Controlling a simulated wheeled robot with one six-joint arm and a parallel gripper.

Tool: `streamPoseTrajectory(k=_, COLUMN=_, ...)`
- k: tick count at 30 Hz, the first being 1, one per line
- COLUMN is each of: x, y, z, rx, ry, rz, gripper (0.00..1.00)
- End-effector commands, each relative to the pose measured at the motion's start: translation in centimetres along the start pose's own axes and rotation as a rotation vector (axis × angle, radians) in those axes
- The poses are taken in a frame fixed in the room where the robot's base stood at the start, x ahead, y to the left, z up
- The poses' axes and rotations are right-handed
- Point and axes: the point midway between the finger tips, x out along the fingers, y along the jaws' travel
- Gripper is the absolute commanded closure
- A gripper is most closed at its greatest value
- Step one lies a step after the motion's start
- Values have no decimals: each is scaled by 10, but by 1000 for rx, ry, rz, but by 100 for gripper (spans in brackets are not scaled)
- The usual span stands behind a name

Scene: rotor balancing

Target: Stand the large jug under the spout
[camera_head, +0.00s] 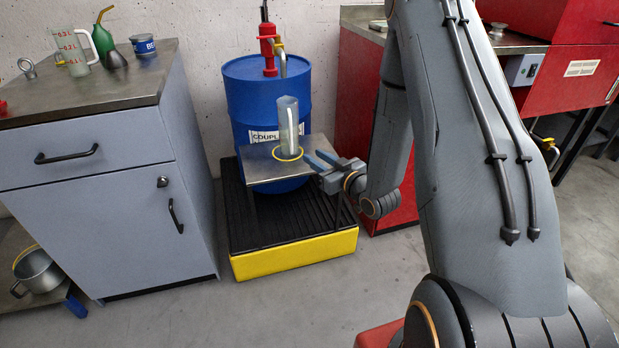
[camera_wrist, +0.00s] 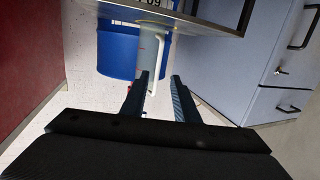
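The large jug (camera_head: 288,118), tall and clear with a pale handle, stands upright on a small metal stand (camera_head: 262,170), its base at a yellow ring (camera_head: 288,153). The spout (camera_head: 282,62) of the red pump on the blue drum (camera_head: 240,95) comes down above the jug; exact alignment is hard to judge. My gripper (camera_head: 315,161) is open at the jug's right, low near the stand top. In the wrist view the jug (camera_wrist: 152,45) and its pale handle (camera_wrist: 163,50) show beyond and between the parted fingers (camera_wrist: 160,76). I see no clear grip on it.
A smaller marked jug (camera_head: 75,50), a green can (camera_head: 103,38) and a blue tin (camera_head: 143,44) stand on the grey cabinet (camera_head: 90,175) at left. The drum rests on a yellow-edged tray (camera_head: 295,255). A red cabinet (camera_head: 350,100) stands close behind my arm.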

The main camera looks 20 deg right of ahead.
Motion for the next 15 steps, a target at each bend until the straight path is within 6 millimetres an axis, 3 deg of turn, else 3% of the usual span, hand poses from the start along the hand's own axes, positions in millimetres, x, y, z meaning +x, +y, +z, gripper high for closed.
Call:
streamPoseTrajectory(k=4, x=15, y=-12, z=-18, rx=-49, ry=-148, rz=12, gripper=72)
streamPoseTrajectory(k=8, x=15, y=-26, z=-33, rx=-80, ry=-326, rz=41, gripper=72)
streamPoseTrajectory(k=11, x=4, y=-40, z=-44, rx=-88, ry=-460, rz=66, gripper=72)
streamPoseTrajectory(k=15, x=-25, y=-63, z=-60, rx=-80, ry=-642, rz=98, gripper=72)
